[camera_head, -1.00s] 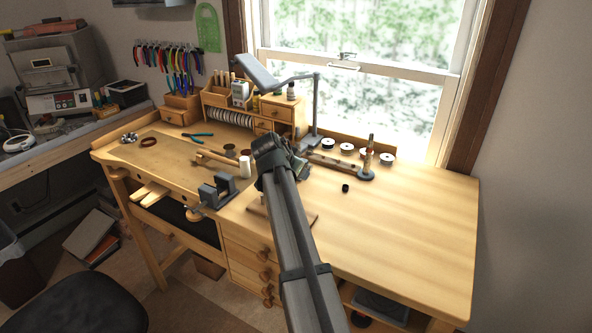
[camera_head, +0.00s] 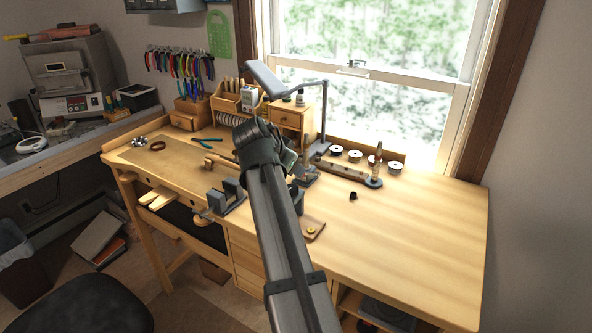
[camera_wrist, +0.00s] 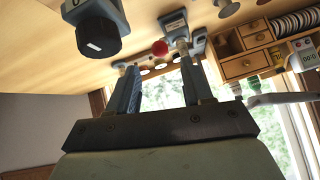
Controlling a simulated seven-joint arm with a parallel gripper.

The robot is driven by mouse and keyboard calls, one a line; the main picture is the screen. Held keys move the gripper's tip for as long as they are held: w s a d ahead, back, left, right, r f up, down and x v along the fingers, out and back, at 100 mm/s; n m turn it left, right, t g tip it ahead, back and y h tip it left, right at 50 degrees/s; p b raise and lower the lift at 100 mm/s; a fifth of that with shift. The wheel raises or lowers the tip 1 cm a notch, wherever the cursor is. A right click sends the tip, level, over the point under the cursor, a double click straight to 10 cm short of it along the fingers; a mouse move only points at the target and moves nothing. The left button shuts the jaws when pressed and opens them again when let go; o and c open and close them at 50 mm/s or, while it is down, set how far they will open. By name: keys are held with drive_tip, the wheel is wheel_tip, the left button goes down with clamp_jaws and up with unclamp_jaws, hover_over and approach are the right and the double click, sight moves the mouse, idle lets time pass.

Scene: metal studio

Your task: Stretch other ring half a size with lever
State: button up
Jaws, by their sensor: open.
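My gripper (camera_wrist: 157,70) shows in the wrist view with its two fingers apart and nothing between them. A round red knob (camera_wrist: 159,47) shows just beyond the gap between the fingertips. A grey labelled device (camera_wrist: 174,22) stands by the right finger, and a blue-grey device with a black knob (camera_wrist: 99,38) is at upper left. I cannot tell which is the ring stretcher or its lever. In the head view my arm hides most of this area.
A tapered post on a grey base (camera_head: 375,170) and several spools (camera_head: 355,156) stand at the back. A small black piece (camera_head: 353,196) lies near them. A grey vise (camera_head: 226,196) is at the front edge. Pliers (camera_head: 207,141) lie left. The bench's right side (camera_head: 430,225) is clear.

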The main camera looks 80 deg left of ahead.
drive_tip(key=shift+v, duration=1)
drive_tip(key=shift+c, duration=0.4)
drive_tip(key=shift+s+r, duration=0.1)
drive_tip(key=shift+s, duration=0.1)
drive_tip(key=shift+c, duration=0.6)
drive_tip(key=a+r, duration=0.1)
drive_tip(key=s+a+r, duration=0.1)
drive_tip(key=a+r, duration=0.1)
drive_tip(key=s+a+r, duration=0.1)
drive_tip(key=shift+a+r, duration=0.25)
drive_tip(key=shift+r, duration=0.05)
drive_tip(key=c, duration=0.5)
drive_tip(key=shift+n+h, duration=0.3)
drive_tip(key=shift+h, duration=0.2)
drive_tip(key=a+r, duration=0.4)
drive_tip(key=shift+s+a+r, duration=0.2)
drive_tip(key=shift+s+a, duration=0.05)
drive_tip(key=shift+s, duration=0.05)
clamp_jaws()
drive_tip(key=w+d+f+n+h, duration=0.1)
drive_tip(key=w+f, duration=0.2)
drive_tip(key=f, duration=0.3)
drive_tip(key=w+d+f+n+h, duration=0.2)
drive_tip(key=w+f, duration=0.1)
drive_tip(key=f, duration=0.3)
drive_tip(key=shift+w+f+n+t, duration=0.15)
drive_tip(key=shift+f+n+t, duration=0.05)
drive_tip(key=shift+n+t, duration=0.1)
